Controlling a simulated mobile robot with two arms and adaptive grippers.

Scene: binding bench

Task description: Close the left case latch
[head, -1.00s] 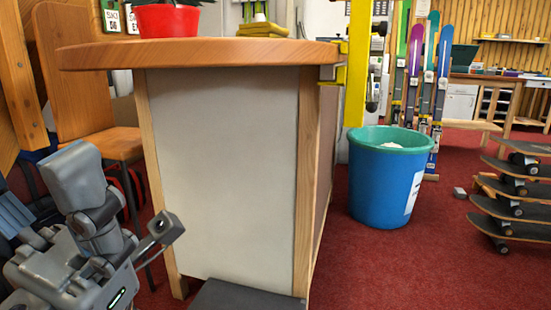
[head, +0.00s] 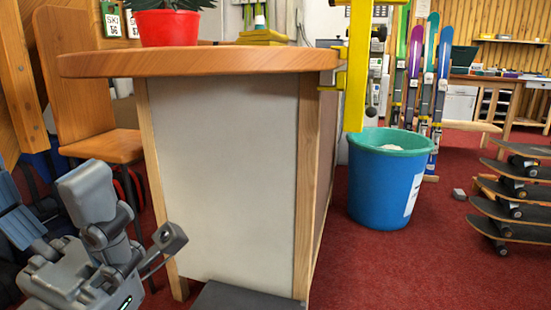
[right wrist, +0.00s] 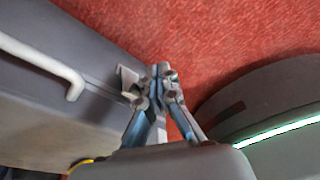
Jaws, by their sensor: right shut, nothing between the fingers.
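In the right wrist view a grey case (right wrist: 75,110) with a white handle (right wrist: 75,90) fills the left side. A small pale latch piece (right wrist: 129,80) stands at its edge. My right gripper (right wrist: 161,70) is shut and empty, its tips just right of the latch piece. I cannot tell whether they touch it. In the head view a dark grey slab, perhaps the case (head: 245,298), shows at the bottom edge, mostly cut off. Grey jointed parts of my left arm and gripper (head: 135,215) are at the lower left. Their jaw opening is unclear.
A wooden-topped counter (head: 200,62) stands ahead, with a red plant pot (head: 168,27) on it. A blue bin (head: 388,185) is right of it. Skateboards (head: 515,205) are stacked at the far right.

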